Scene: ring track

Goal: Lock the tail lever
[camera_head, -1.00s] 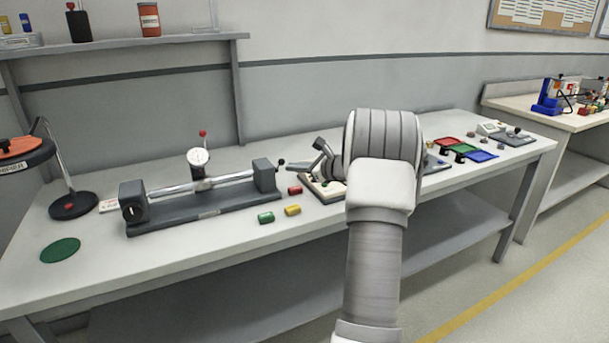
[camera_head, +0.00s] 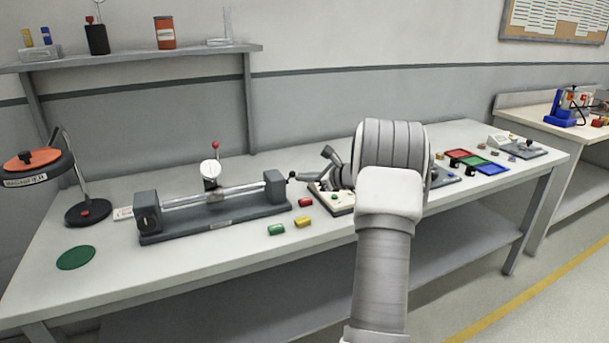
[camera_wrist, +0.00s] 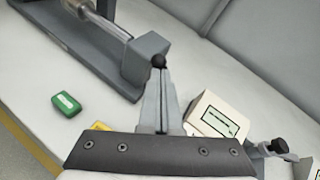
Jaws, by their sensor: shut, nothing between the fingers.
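The grey bench fixture (camera_head: 215,223) stands on the table at left, with a bar between two end blocks. The tail block (camera_head: 275,186) is its right end; it also shows in the wrist view (camera_wrist: 148,57). The tail lever's black ball knob (camera_head: 291,175) is just right of that block. In the wrist view the knob (camera_wrist: 158,60) sits right at the tips of my gripper (camera_wrist: 159,75). The fingers are together and empty. I cannot tell whether they touch the knob. The lever's arm is hidden or too small to make out.
Green (camera_head: 276,230), yellow (camera_head: 303,222) and red (camera_head: 305,203) blocks lie in front of and beside the tail block. A cream box (camera_wrist: 215,117) is close right of my fingers. A magnifier lamp (camera_head: 88,211) stands at far left. The table's front left is mostly clear.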

